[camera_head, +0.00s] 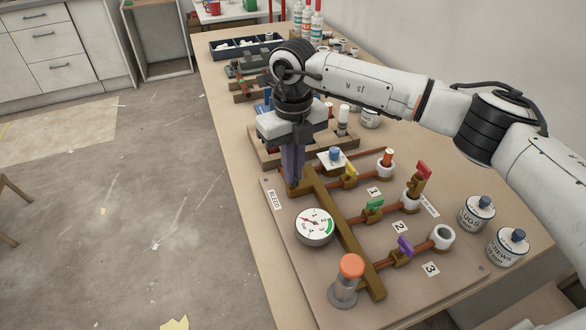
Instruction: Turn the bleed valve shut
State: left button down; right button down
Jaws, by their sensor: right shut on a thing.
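My right gripper (293,182) points down at the far end of the brass manifold bar (345,232), beside the BLEED label (275,200). It is shut on the bleed valve there; the fingers hide the valve's handle, so I cannot tell its angle. The round pressure gauge (314,226) stands just in front of the gripper, its dial facing up, with a green zone on the right. My left gripper is not in view.
The board carries a yellow valve (350,169), a green valve (374,205), a purple valve (405,246), a red handle (424,170) and an orange-capped cylinder (348,279). Tins (477,213) stand at the right. A wooden rack (262,148) lies behind the gripper. Floor is open at left.

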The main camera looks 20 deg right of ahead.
jog(key=shift+r+m, duration=0.1)
jog(key=shift+m, duration=0.9)
jog(key=shift+w, duration=0.1)
jog(key=c, duration=1.9)
grip_release()
notch_tip(320, 180, up, 10)
jog(key=b, duration=0.1)
jog(key=shift+r, duration=0.15)
